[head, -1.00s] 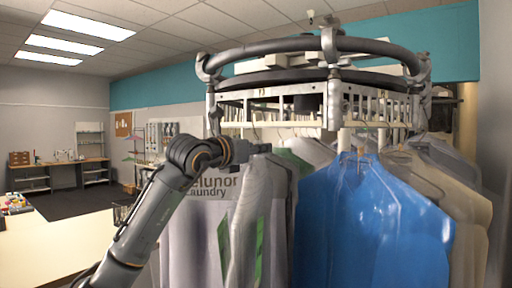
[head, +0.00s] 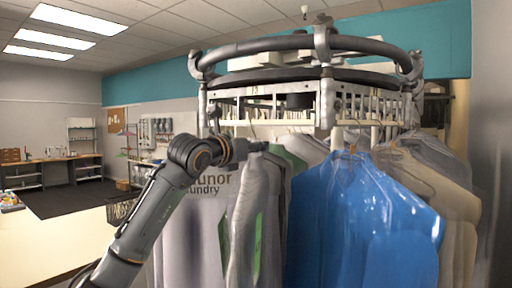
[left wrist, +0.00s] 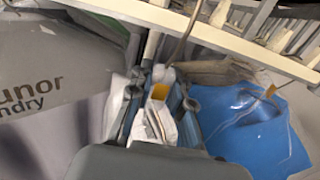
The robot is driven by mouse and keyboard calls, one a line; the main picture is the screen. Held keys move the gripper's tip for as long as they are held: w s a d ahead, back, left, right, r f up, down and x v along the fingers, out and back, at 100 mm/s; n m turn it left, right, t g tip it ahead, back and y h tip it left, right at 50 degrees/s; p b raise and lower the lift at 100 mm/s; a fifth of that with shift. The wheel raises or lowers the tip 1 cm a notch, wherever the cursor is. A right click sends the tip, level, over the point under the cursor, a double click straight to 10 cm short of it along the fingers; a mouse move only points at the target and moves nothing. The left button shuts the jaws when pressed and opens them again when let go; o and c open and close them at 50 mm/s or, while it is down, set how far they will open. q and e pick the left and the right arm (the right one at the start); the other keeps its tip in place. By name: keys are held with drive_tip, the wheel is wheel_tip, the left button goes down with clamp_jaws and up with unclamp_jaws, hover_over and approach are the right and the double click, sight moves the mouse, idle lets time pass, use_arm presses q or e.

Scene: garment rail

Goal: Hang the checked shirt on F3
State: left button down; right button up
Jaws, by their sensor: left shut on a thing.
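My left gripper (head: 250,148) is just below the slotted rail, above a pale grey garment (head: 247,215) in clear plastic with green strips. In the left wrist view its fingers (left wrist: 160,108) are shut around a white, orange-marked piece at a hanger's neck, with a wire hook (left wrist: 182,40) rising toward the rail. I cannot tell whether the hook rests on the rail. No check pattern can be made out on the held garment. No slot label is legible. My right gripper is not in view.
The round garment rail (head: 270,122) has many pale slots. A blue shirt (head: 365,225) in plastic hangs close on the right, with grey and beige garments behind. A grey printed laundry bag (head: 185,235) hangs at left. A pale counter (head: 50,240) is at lower left.

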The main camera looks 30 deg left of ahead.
use_arm(q)
drive_tip(key=shift+f+b, duration=1.15)
drive_tip(key=shift+f, duration=0.1)
drive_tip(key=c, duration=1.1)
unclamp_jaws()
drive_tip(key=shift+c, duration=0.2)
drive_tip(key=shift+f, duration=0.1)
drive_tip(key=shift+s, duration=0.1)
drive_tip(key=s, duration=1.2)
drive_tip(key=shift+a, duration=0.4)
drive_tip(key=shift+o, duration=0.4)
drive_tip(key=shift+w, duration=0.1)
